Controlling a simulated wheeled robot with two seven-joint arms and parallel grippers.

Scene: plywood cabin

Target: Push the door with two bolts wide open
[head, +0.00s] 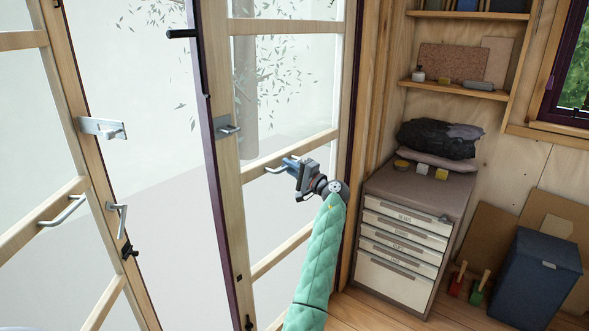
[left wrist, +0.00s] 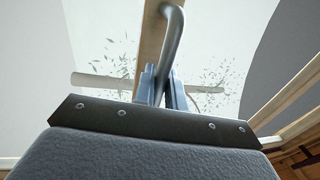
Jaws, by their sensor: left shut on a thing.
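Two glazed wooden door leaves show in the head view, the left leaf (head: 62,72) and the right leaf (head: 222,175), with a wide gap to the pale outside between them. My left gripper (head: 292,167) is shut on the metal handle (head: 276,168) of the right leaf. In the left wrist view the handle's grey bar (left wrist: 172,48) runs between the fingers. A metal bolt (head: 228,131) sits on the right leaf's edge stile, and a black bolt (head: 182,33) sticks out higher up. The left leaf carries a metal latch plate (head: 102,127) and a handle (head: 62,212). My right gripper is out of view.
A grey drawer cabinet (head: 400,240) with bags on top stands right of the doors. A dark blue bin (head: 535,275) stands at the far right. Shelves (head: 455,91) hang on the plywood wall. Some bare floor shows by the cabinet.

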